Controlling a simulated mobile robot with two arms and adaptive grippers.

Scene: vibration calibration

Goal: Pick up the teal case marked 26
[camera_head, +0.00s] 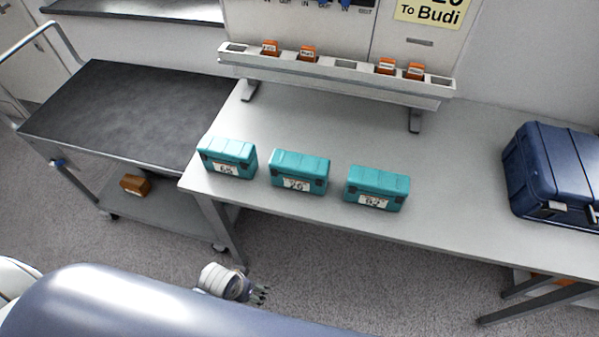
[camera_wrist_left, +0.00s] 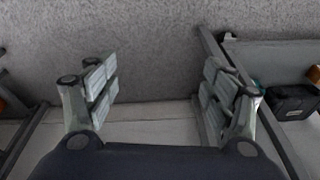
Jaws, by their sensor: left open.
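Three teal cases stand in a row along the front edge of the grey table (camera_head: 240,118) in the head view. The middle one is the teal case marked 26 (camera_head: 300,170). A teal case that seems marked 68 (camera_head: 228,157) stands to its left, and one that seems marked 62 (camera_head: 377,187) to its right. My left gripper (camera_head: 262,294) is in front of the table, over the floor, below and apart from the cases. In the left wrist view its two fingers (camera_wrist_left: 160,85) are spread wide with nothing between them. My right gripper is not in view.
A dark-topped cart (camera_head: 140,100) stands at the left, with an orange-brown box (camera_head: 135,185) on its lower shelf. A large blue case (camera_head: 555,170) stands at the table's right. A rack (camera_head: 340,70) with several orange items stands behind the teal cases. Table space behind them is clear.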

